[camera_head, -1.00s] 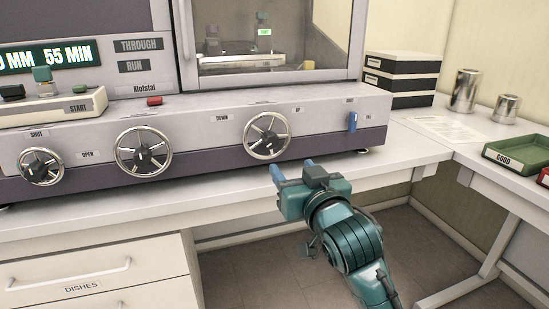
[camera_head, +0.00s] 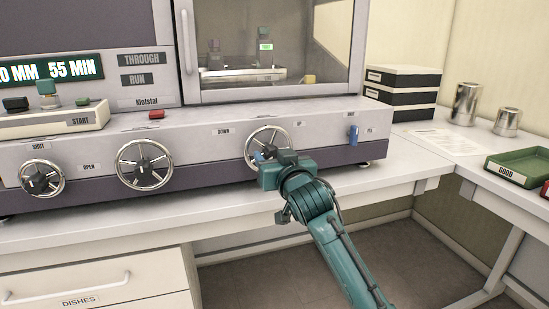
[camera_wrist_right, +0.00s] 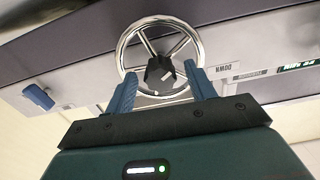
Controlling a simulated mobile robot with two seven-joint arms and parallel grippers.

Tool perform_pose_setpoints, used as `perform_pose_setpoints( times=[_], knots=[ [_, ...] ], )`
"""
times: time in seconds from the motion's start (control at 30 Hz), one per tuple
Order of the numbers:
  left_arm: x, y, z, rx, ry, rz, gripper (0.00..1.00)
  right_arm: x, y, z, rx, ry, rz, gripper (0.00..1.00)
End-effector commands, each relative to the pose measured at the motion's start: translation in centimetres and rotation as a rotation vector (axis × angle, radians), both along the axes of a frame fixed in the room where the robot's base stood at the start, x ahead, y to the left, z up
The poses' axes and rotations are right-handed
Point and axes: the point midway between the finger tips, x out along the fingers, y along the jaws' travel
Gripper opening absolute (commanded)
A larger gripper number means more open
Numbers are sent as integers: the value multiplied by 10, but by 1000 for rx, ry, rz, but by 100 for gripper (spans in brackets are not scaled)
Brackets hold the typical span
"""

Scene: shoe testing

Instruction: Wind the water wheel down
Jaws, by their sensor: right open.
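The wheel between the DOWN and UP labels (camera_head: 262,137) is a chrome handwheel with spokes and a black hub, on the front of the grey machine. My right gripper (camera_head: 266,156) is right in front of it and covers its lower right part. In the right wrist view the wheel (camera_wrist_right: 146,48) appears upside down, with its dark hub between the two blue fingers. The fingers (camera_wrist_right: 162,82) are spread and empty at the rim's near side; I cannot tell whether they touch it. My left gripper is out of view.
Two similar wheels, the middle one (camera_head: 144,165) and the SHUT/OPEN one (camera_head: 41,178), sit to the left. A blue lever (camera_head: 353,135) is to the right. The white bench (camera_head: 400,165) runs below; black-and-white boxes (camera_head: 401,88), metal cups and a green tray (camera_head: 520,165) stand at right.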

Motion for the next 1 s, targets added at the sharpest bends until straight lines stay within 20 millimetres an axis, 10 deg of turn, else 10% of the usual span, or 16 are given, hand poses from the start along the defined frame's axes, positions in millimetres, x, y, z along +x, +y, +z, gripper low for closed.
perform_pose_setpoints(
  times=[0.27,0.8,1.0],
  knots=[
    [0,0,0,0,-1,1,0,1,0,0,0,-1,0,54],
    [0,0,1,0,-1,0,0,1,0,0,0,-1,0,10],
    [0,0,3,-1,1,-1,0,1,0,1,-12,-4,0,10]
  ],
)
